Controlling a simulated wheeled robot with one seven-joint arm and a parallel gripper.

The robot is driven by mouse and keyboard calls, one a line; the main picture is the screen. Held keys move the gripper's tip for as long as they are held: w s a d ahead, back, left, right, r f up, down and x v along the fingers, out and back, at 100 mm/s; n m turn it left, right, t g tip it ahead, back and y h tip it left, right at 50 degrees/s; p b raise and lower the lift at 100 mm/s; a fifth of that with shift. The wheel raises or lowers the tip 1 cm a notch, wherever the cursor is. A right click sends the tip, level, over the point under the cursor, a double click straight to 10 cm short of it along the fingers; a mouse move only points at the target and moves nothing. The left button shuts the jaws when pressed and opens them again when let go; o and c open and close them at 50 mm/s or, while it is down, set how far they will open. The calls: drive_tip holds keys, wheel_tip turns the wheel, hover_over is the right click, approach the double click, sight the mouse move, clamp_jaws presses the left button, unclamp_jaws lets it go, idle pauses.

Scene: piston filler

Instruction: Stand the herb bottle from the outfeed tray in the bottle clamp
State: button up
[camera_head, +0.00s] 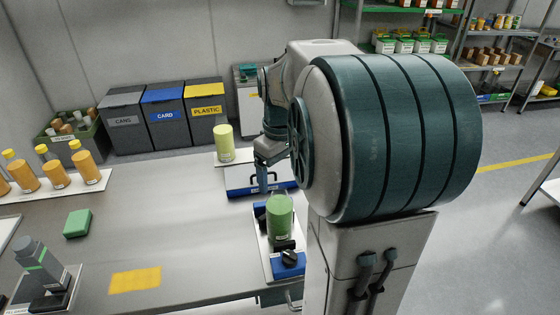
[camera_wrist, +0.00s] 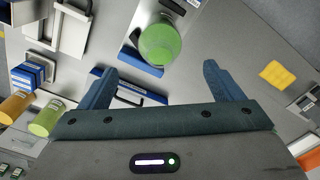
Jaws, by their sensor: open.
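A green bottle (camera_head: 280,218) stands upright on a pale plate, against blue and dark blocks; this fixture (camera_head: 264,262) looks like the bottle clamp. Whether the blocks grip the bottle cannot be told. The wrist view shows the bottle from above (camera_wrist: 160,44), beyond my fingertips, with a blue bar (camera_wrist: 140,64) beside it. A yellow-green bottle (camera_head: 224,144) stands upright on a white tray (camera_head: 232,159) farther back. Which bottle is the herb one cannot be read. My gripper (camera_wrist: 157,82) is open and empty, apart from the green bottle; the head view partly hides it behind my arm.
A blue-fronted unit with a black handle (camera_head: 236,191) lies by my gripper. A blue block with a black knob (camera_head: 288,263) is at the fixture's near end. Orange bottles (camera_head: 55,174), a green sponge (camera_head: 77,223) and a yellow mat (camera_head: 135,280) are left. The table's middle is clear.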

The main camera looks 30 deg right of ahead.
wheel_tip(320, 180, up, 3)
drive_tip(key=shift+s+a+r, duration=0.1)
drive_tip(key=shift+s+a, duration=0.05)
drive_tip(key=shift+a, duration=0.2)
drive_tip(key=s+a+f+m+t, duration=0.1)
drive_tip(key=s+a+f, duration=0.1)
drive_tip(key=s+a, duration=0.3)
drive_tip(key=s+a+f+m+t, duration=0.2)
drive_tip(key=s+a+f, duration=0.1)
drive_tip(key=s+a, duration=0.3)
drive_tip(key=shift+s+a+f+m, duration=0.2)
drive_tip(key=shift+s+f+m, duration=0.1)
drive_tip(key=shift+s, duration=0.35)
